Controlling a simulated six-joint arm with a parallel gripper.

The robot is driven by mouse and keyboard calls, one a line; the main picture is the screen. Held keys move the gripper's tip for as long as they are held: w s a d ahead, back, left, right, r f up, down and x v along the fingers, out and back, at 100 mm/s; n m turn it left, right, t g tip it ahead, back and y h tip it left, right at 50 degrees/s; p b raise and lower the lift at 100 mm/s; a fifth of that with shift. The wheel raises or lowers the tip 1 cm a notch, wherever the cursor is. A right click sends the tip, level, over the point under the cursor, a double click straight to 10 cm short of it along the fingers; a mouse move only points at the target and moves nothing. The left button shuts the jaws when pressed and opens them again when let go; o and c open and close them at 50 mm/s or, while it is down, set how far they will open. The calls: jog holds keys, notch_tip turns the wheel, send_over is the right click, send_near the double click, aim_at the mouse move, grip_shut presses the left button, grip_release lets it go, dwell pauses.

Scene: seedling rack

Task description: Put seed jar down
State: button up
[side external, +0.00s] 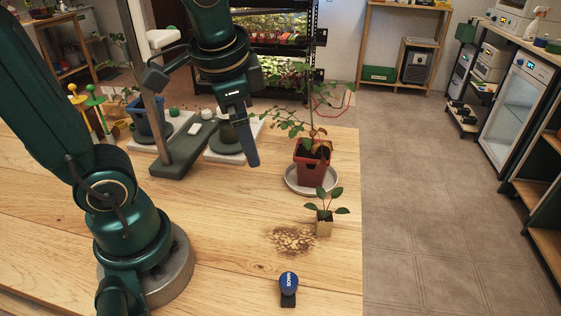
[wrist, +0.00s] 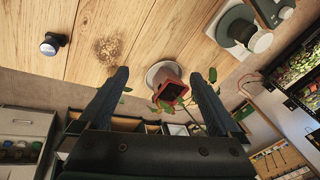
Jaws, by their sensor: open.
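My gripper (side external: 247,150) is open, above the table at the back, left of the potted plant. In the wrist view, the two blue fingers of my gripper (wrist: 160,75) are spread with nothing held between them. The lid's lettering is too small to read surely.
Spilled soil (side external: 293,239) lies behind the jar, beside a seedling in a brown pot (side external: 324,226). A red pot (side external: 312,165) with a tall plant stands on a grey saucer (side external: 290,184). A grey upright stand (side external: 165,172) is left of my gripper.

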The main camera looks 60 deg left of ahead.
jog(key=s+d+f+n+t+h, duration=0.1)
jog(key=s+d+n+t+h, duration=0.1)
jog(key=s+d+n, duration=0.1)
jog(key=shift+s+d+f+n, duration=0.4)
jog(key=shift+s+d, duration=0.3)
jog(key=shift+d, duration=0.1)
